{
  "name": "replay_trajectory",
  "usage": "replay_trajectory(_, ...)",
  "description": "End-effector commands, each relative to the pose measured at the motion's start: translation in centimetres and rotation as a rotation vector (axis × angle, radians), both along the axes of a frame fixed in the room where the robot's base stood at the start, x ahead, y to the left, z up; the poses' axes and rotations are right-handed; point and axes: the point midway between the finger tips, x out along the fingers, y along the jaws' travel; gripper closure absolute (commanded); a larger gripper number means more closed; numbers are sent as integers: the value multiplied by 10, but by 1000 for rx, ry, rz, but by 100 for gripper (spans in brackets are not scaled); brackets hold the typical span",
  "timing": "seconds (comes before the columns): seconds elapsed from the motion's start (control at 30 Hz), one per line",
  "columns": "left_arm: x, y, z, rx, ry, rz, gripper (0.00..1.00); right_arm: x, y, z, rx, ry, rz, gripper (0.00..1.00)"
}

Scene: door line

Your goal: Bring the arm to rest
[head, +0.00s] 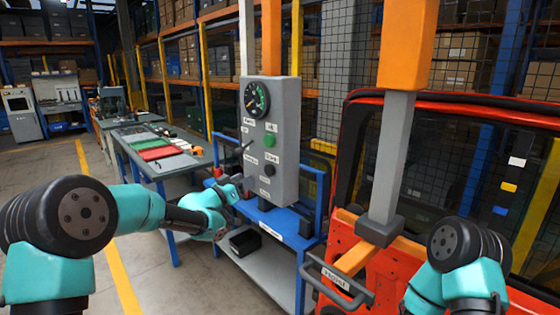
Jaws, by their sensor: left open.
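My left arm (150,212), teal and black, reaches in from the left. Its gripper (236,181) is open, close to the left side of the grey control box (270,140); I cannot tell whether it touches it. The box has a round dial, a green button and a dark knob on its front. My right arm (465,262) shows only as a teal and black joint at the lower right, in front of the red door (385,275). Its gripper is not in view.
An orange and grey lifting column (396,150) comes down to a clamp with a black handle (335,280) at the red door. A blue-framed stand (275,255) is under the control box. A workbench (160,150) with coloured trays stands behind it. The floor at left is clear.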

Motion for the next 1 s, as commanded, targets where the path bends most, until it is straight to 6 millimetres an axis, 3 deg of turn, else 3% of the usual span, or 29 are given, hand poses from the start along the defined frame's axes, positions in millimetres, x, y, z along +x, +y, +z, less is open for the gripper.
replay_trajectory(0.43,0,8,3,3,-4,11,52,0,0,0,0,0,0,54)
replay_trajectory(0.67,3,55,14,17,-40,90,52,0,0,0,0,0,0,54)
replay_trajectory(0.87,5,87,-80,37,139,191,52,0,0,0,0,0,0,54)
replay_trajectory(1.0,-6,114,-155,58,286,272,52,0,0,0,0,0,0,54)
